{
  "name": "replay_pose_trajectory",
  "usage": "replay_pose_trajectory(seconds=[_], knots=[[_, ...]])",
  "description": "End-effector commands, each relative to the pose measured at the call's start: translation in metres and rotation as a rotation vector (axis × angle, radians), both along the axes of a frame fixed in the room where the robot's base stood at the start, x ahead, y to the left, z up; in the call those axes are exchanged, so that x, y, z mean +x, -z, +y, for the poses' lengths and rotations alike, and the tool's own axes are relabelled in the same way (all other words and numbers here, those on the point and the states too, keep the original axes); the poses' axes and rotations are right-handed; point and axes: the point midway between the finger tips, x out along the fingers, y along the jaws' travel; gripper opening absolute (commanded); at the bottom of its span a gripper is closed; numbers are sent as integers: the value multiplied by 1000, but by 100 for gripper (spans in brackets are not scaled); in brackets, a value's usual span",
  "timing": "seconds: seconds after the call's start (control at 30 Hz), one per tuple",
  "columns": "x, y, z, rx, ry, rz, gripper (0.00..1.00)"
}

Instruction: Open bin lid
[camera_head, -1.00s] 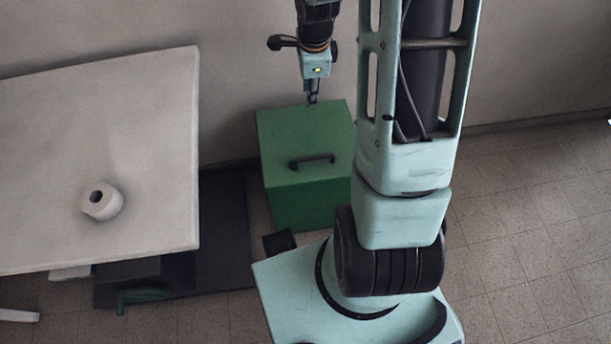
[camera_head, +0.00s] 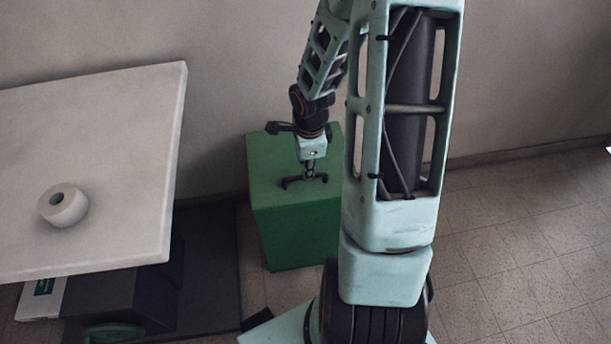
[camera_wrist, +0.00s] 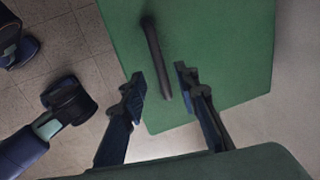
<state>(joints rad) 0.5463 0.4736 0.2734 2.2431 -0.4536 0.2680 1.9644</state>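The bin (camera_head: 295,232) is a green box standing on the floor, with a flat green lid (camera_head: 268,160) that lies shut. A black bar handle (camera_head: 290,183) sits on the lid; it also shows in the wrist view (camera_wrist: 153,48). My gripper (camera_head: 310,172) is over the lid, close to the handle. In the wrist view my gripper's two fingers (camera_wrist: 162,85) are apart, with the near end of the handle showing between them. No contact with the handle is visible. The bin's right side is partly hidden by my arm in the head view.
A pale table (camera_head: 120,150) with a white roll (camera_head: 63,206) on it stands left of the bin. A dark box (camera_head: 125,297) is under the table. A wall is behind the bin. Tiled floor (camera_head: 510,240) at the right is clear.

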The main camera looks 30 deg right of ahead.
Motion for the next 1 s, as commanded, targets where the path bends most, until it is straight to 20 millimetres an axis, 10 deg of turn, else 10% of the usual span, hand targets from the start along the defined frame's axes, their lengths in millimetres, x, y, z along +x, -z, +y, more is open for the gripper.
replay_pose_trajectory(seconds=[0.6,1.0], knots=[[8,38,-2,0,0,0,29],[7,38,-2,0,0,0,0]])
